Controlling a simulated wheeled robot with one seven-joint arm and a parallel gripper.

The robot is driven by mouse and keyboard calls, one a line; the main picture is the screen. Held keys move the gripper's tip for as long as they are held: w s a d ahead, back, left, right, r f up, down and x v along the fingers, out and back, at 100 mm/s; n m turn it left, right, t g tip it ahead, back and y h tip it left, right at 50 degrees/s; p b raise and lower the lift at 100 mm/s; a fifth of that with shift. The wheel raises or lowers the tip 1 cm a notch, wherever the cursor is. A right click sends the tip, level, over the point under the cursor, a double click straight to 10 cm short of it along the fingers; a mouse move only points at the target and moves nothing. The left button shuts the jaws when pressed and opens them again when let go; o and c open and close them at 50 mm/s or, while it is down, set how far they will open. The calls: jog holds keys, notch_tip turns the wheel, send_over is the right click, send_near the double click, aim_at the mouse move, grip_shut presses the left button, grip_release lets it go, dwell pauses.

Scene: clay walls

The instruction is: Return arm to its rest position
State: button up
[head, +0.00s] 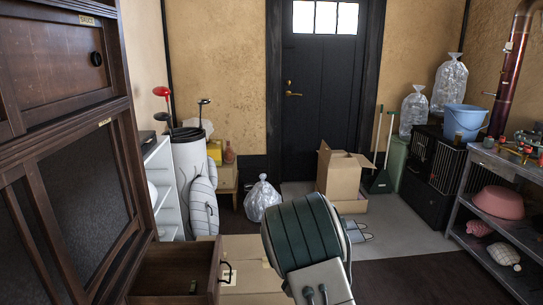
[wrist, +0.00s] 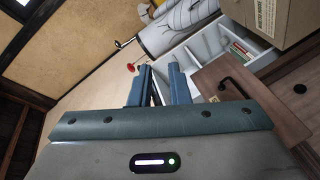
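My arm (head: 305,240) rises at the bottom middle of the head view, with dark green bands and a grey link. My gripper (wrist: 160,68) shows in the wrist view as two blue-grey fingers standing apart, with nothing seen held between them. The gripper's fingers do not show in the head view. The wrist view is strongly tilted, with the fingers pointing toward a white shelf unit (wrist: 212,50) and a wooden drawer (wrist: 225,95) with a dark handle.
A dark wooden cabinet (head: 75,130) fills the left. Its drawer (head: 172,272) stands open with a small dark green item (head: 194,287) inside. Cardboard boxes (head: 340,178), bags and a metal shelf (head: 500,235) stand farther off. Dark floor (head: 405,282) is clear at right.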

jog(key=s+d+r+m+g+h+p, duration=0.3)
jog(key=s+d+r+m+p, duration=0.2)
jog(key=r, duration=0.4)
jog(key=s+d+r+m+g+h+p, duration=0.25)
jog(key=s+d+r+m+p, duration=0.3)
jog(key=r, duration=0.35)
jog(key=s+r+m+g+p, duration=0.3)
jog(key=s+r, duration=0.3)
jog(key=s, duration=0.5)
jog(key=s+r+m+g+p, duration=0.3)
jog(key=s+r, duration=0.4)
jog(key=s, duration=0.4)
jog(key=g+p, duration=0.1)
jog(key=p, duration=0.1)
jog(key=shift+s+r+h+p, duration=0.2)
jog(key=shift+r+h+p, duration=0.1)
jog(key=shift+h+p, duration=0.05)
jog(key=shift+a, duration=0.1)
